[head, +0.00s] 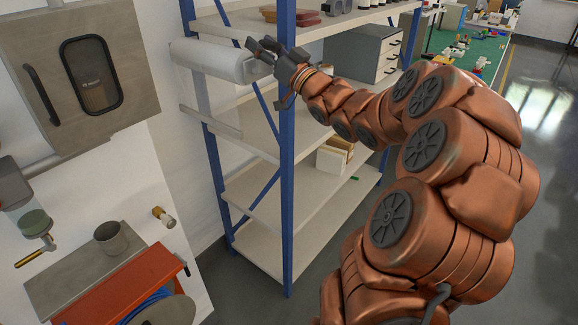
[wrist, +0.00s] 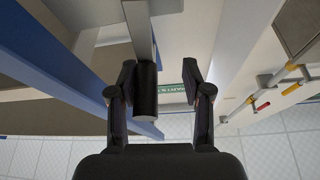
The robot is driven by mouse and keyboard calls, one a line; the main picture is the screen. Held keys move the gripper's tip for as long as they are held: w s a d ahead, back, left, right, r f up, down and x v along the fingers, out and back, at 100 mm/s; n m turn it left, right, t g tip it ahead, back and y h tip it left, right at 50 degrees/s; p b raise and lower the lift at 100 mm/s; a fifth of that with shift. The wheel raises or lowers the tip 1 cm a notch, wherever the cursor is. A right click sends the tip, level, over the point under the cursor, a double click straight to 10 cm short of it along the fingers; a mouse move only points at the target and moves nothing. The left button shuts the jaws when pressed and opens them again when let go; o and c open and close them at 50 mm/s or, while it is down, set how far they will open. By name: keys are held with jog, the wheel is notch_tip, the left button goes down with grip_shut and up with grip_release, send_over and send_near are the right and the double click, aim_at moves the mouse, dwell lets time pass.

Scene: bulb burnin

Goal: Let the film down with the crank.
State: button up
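The film looks like a pale white roll (head: 208,60) mounted high at the left side of the blue-posted shelf. A pale bar (head: 210,122) runs below it. My gripper (head: 266,50) is at the right end of the roll. In the wrist view, the crank shows as a grey metal arm (wrist: 138,30) with a black cylindrical handle (wrist: 146,92). My gripper (wrist: 160,75) is open there, one finger on each side of the handle, which lies nearer the left finger. I cannot tell whether that finger touches it. In the head view, the fingers mostly hide the crank.
The shelf's blue post (head: 286,200) stands close to my arm. A drawer unit (head: 362,52) sits on an upper shelf. Grey floor is open at right.

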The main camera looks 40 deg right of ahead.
jog(key=s+d+f+n+b, duration=0.1)
jog(key=s+f+b, duration=0.15)
jog(key=s, duration=0.45)
jog(key=w+a+f+m+g+h+b, duration=0.1)
jog(key=f+m+g+h+b, duration=0.1)
jog(key=f, duration=1.2)
jog(key=w+a+f+m+g+h+b, duration=0.1)
jog(key=f+g+h+b, duration=0.3)
jog(key=f, duration=1)
jog(key=shift+w+a+f+m+g+h+b, duration=0.35)
jog(key=shift+w+g+b, duration=0.4)
jog(key=shift+g+b, duration=1.1)
jog(key=shift+r+t, duration=0.15)
jog(key=shift+t, duration=0.1)
